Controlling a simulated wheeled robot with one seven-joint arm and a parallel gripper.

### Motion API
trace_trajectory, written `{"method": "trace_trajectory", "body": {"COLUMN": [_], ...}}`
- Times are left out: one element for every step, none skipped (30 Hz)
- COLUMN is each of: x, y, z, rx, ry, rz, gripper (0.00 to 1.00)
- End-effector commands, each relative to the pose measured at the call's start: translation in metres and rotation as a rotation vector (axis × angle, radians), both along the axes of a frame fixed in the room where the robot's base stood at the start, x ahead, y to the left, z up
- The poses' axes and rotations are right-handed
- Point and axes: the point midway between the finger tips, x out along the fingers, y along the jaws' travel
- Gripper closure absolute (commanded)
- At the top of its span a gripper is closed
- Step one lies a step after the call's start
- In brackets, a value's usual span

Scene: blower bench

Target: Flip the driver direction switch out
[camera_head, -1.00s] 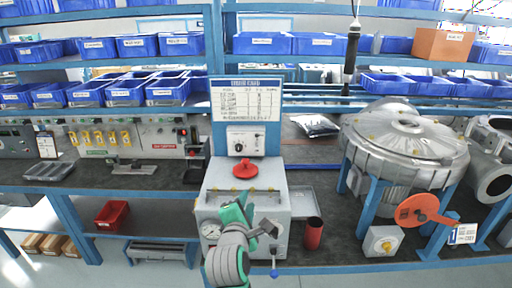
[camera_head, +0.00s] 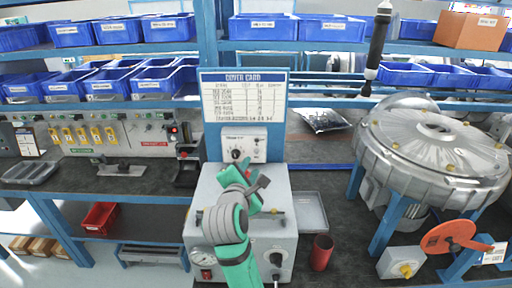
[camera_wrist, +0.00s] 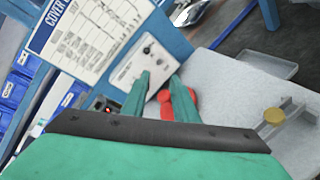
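A hanging driver (camera_head: 378,42), dark with a light band, hangs at the upper right in the head view. Its direction switch cannot be made out. A small white control box (camera_head: 244,147) with a dark knob is on the blue post under the cover card; it also shows in the wrist view (camera_wrist: 142,62). My gripper (camera_head: 254,180) is above the grey box, just below and in front of the control box.
The grey box (camera_head: 203,207) with a gauge stands under my gripper. A blue-framed cover card (camera_head: 243,96) stands above the control box. A large metal housing (camera_head: 440,155) fills the right, and a red cup (camera_head: 321,252) stands beside the grey box.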

Motion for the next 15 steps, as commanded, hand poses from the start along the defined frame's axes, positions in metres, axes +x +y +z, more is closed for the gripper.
{"method": "trace_trajectory", "body": {"x": [0.001, 0.002, 0.005, 0.007, 0.010, 0.014, 0.019, 0.023, 0.030, 0.035, 0.040, 0.047, 0.053, 0.058, 0.064], "y": [0.000, -0.001, -0.001, -0.002, -0.002, -0.002, -0.002, -0.003, -0.004, -0.004, -0.005, -0.006, -0.007, -0.008, -0.009], "z": [0.000, 0.000, -0.001, -0.001, -0.002, -0.003, -0.004, -0.005, -0.007, -0.008, -0.010, -0.012, -0.013, -0.014, -0.015], "rx": [-0.001, -0.002, -0.002, -0.003, -0.002, -0.003, -0.003, -0.003, -0.002, -0.002, -0.003, -0.003, -0.003, -0.004, -0.004], "ry": [0.001, 0.001, 0.001, 0.002, 0.001, 0.002, 0.003, 0.002, 0.003, 0.002, 0.003, 0.003, 0.003, 0.002, 0.002], "rz": [0.000, -0.001, -0.001, -0.001, -0.001, 0.000, 0.000, 0.001, 0.001, 0.002, 0.001, 0.002, 0.001, 0.001, 0.001], "gripper": [0.74, 0.74, 0.74, 0.74, 0.74, 0.74, 0.74, 0.74, 0.74, 0.74, 0.74, 0.74, 0.74, 0.74, 0.74]}}
